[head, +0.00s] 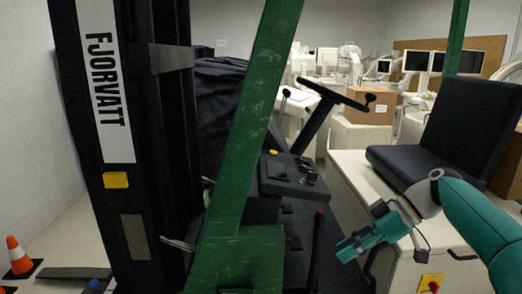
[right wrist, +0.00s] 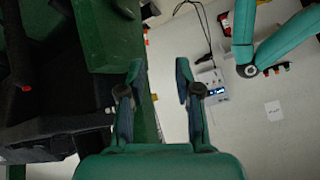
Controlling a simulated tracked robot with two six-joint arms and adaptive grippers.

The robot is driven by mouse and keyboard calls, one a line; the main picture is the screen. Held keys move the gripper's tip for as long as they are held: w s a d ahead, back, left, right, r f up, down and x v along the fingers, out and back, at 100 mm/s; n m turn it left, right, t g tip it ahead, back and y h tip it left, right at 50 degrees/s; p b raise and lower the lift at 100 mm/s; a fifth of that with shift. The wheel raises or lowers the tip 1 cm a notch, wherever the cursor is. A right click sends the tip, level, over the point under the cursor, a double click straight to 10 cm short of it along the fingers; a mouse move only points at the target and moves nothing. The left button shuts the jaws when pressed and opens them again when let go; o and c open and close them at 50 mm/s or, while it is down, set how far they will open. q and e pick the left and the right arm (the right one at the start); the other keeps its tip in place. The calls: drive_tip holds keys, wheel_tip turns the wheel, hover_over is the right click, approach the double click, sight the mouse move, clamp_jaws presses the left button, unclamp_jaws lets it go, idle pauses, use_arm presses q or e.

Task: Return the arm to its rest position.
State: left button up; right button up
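My right arm (head: 480,220) is teal and comes in from the right edge of the head view, reaching left in front of the seat. My right gripper (head: 348,250) is at its end, low and right of the green post. In the right wrist view the two fingers of my right gripper (right wrist: 160,75) stand apart with nothing between them, so it is open and empty. Pale floor shows past the gap. My left gripper is in neither view.
A forklift-like vehicle fills the head view: black mast (head: 150,130), green post (head: 250,130), steering wheel (head: 335,95), black seat (head: 450,130). A red-tipped lever (head: 317,240) stands just left of my right gripper. An orange cone (head: 18,257) is at lower left. A cardboard box (head: 370,105) is behind.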

drive_tip(key=s+a+f+m+h, duration=0.15)
drive_tip(key=f+m, duration=0.35)
drive_tip(key=f, duration=1.2)
drive_tip(key=s+a+f+m+h, duration=0.1)
drive_tip(key=s+f+m+h, duration=0.3)
drive_tip(key=f, duration=1.2)
drive_tip(key=s+a+f+m, duration=0.1)
drive_tip(key=s+f+m, duration=0.2)
drive_tip(key=s+f, duration=0.3)
drive_tip(key=s+a+f+m, duration=0.2)
drive_tip(key=s+f, duration=0.4)
drive_tip(key=s, duration=0.8)
drive_tip(key=shift+a+f+m, duration=0.3)
drive_tip(key=shift+m, duration=0.4)
